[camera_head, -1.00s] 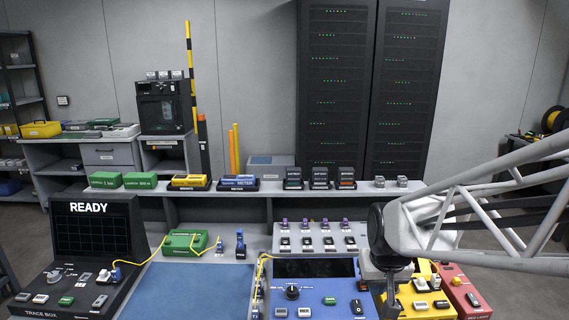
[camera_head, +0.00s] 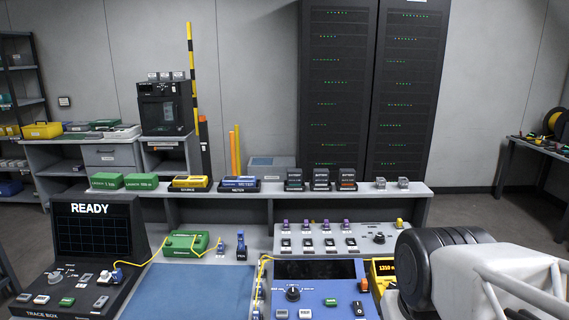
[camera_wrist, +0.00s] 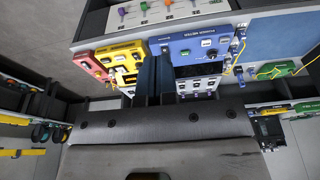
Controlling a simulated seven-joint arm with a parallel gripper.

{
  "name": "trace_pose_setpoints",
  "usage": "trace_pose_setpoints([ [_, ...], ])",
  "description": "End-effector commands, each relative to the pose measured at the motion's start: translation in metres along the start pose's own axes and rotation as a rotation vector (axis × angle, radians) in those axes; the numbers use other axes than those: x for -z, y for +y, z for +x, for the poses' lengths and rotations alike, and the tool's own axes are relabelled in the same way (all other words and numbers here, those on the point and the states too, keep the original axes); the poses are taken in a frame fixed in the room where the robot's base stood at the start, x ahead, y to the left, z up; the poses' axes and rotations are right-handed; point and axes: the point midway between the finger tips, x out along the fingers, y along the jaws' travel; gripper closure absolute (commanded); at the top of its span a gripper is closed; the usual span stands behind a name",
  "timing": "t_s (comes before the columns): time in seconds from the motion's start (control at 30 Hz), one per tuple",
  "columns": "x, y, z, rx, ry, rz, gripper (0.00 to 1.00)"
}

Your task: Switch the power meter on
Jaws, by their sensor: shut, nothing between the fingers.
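The power meter is a blue box (camera_head: 331,297) at the front middle in the head view, with a black knob, several small buttons and a dark screen (camera_head: 315,269). A small black rocker switch (camera_head: 357,308) sits at its right front. In the wrist view the meter (camera_wrist: 186,44) appears with its name lettered along its edge. My gripper (camera_wrist: 153,62) shows there as two dark fingers pressed together, empty, their tips beside the end of the meter toward the yellow box. Whether they touch anything cannot be told. In the head view my arm hides the fingers.
A yellow box (camera_head: 379,266) with a lit display stands right of the meter, mostly behind my arm. A red box (camera_wrist: 90,64) lies beyond it in the wrist view. A yellow cable (camera_head: 261,270) runs along the meter's left side. A blue mat (camera_head: 195,290) lies clear to the left.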

Motion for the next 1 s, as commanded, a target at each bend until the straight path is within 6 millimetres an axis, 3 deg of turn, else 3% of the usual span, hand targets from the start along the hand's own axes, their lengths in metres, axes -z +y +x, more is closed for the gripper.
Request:
trace_pose_setpoints([
  [0.37, 0.002, 0.000, 0.001, 0.000, 0.001, 0.000, 1.00],
  [0.57, 0.015, 0.000, 0.005, 0.002, 0.004, -0.001, 1.00],
  [0.77, 0.049, 0.002, 0.020, 0.006, 0.017, -0.006, 1.00],
  [1.0, 0.102, 0.005, 0.050, 0.012, 0.039, -0.009, 1.00],
])
